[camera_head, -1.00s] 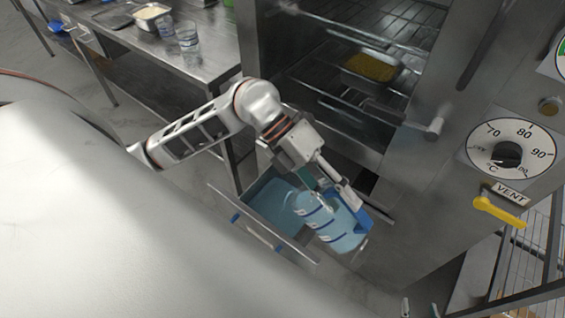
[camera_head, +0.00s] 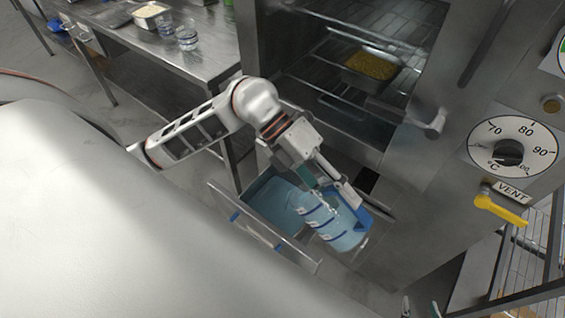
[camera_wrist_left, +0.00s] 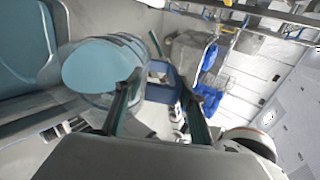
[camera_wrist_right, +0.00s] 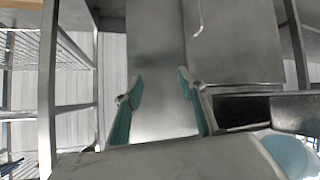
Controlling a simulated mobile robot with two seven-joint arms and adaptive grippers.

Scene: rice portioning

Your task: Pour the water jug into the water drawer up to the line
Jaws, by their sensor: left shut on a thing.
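My left gripper (camera_head: 340,192) is shut on the blue handle (camera_wrist_left: 162,90) of the water jug. The clear jug (camera_head: 326,226) holds blue water and leans over toward the drawer, its mouth at the upper left. The open water drawer (camera_head: 228,213) below and left of it has blue water (camera_head: 275,201) inside. The jug (camera_wrist_left: 105,68) and the drawer (camera_wrist_left: 52,22) also show in the left wrist view. The fill line cannot be made out. My right gripper (camera_wrist_right: 157,92) is open and empty, facing a metal surface.
The oven's front (camera_head: 420,190) with a dial (camera_head: 508,152) and yellow vent lever (camera_head: 497,210) stands to the right. A tray of yellow food (camera_head: 371,66) sits inside on a rack. A steel table (camera_head: 205,58) with cups (camera_head: 187,38) stands at upper left.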

